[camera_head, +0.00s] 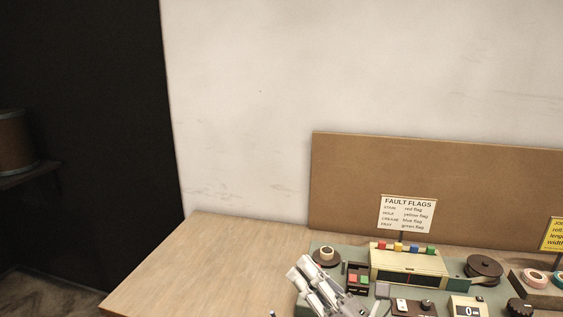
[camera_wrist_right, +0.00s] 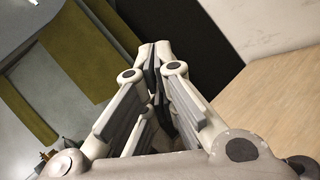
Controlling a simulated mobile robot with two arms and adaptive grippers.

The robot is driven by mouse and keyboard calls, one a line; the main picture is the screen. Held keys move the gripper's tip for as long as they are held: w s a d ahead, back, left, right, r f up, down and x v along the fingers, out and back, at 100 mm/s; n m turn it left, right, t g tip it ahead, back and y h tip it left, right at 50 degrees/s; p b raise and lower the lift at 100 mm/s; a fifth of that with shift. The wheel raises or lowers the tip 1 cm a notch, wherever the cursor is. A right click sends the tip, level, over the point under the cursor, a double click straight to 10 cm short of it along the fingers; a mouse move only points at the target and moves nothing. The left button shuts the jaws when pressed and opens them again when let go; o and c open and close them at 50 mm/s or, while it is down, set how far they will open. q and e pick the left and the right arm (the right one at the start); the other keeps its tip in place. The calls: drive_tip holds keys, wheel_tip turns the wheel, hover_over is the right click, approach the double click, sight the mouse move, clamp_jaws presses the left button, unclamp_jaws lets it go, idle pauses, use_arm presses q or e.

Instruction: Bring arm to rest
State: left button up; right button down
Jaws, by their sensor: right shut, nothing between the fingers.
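My right gripper (camera_head: 308,274) shows at the bottom of the head view, in front of the left part of the green mat with the winding gear. Its fingers are together and hold nothing. In the right wrist view the gripper (camera_wrist_right: 156,52) has its fingertips meeting, with the bare wooden table (camera_wrist_right: 270,105) off to the right. The rest of the right arm is cut off by the lower edge of the head view. My left gripper is in neither view.
A cream device (camera_head: 408,262) with coloured flags, a dark reel (camera_head: 484,268) and a counter box (camera_head: 467,308) stand on the mat. A "FAULT FLAGS" sign (camera_head: 407,214) stands before a brown board (camera_head: 440,165). The table's left part (camera_head: 205,262) is clear.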

drive_tip(key=d+f+m+t+h, duration=0.3)
drive_tip(key=d+f+m+h, duration=0.6)
drive_tip(key=m, duration=0.9)
drive_tip(key=s+d+f+m+g+h, duration=0.6)
drive_tip(key=d+f+m+h, duration=0.1)
drive_tip(key=f+m, duration=0.35)
drive_tip(key=s+f+m+g+y, duration=0.1)
drive_tip(key=s+f+m+g, duration=0.4)
drive_tip(key=s, duration=0.5)
drive_tip(key=s+f+m+g, duration=0.3)
drive_tip(key=s+f+g, duration=0.3)
drive_tip(key=s, duration=0.4)
wheel_tip(320, 180, down, 27)
drive_tip(key=s, duration=0.1)
drive_tip(key=s+d+f+g, duration=0.1)
drive_tip(key=s+d+f, duration=0.2)
drive_tip(key=s+f, duration=1.3)
drive_tip(key=shift+s+n, duration=0.35)
drive_tip(key=shift+s, duration=0.1)
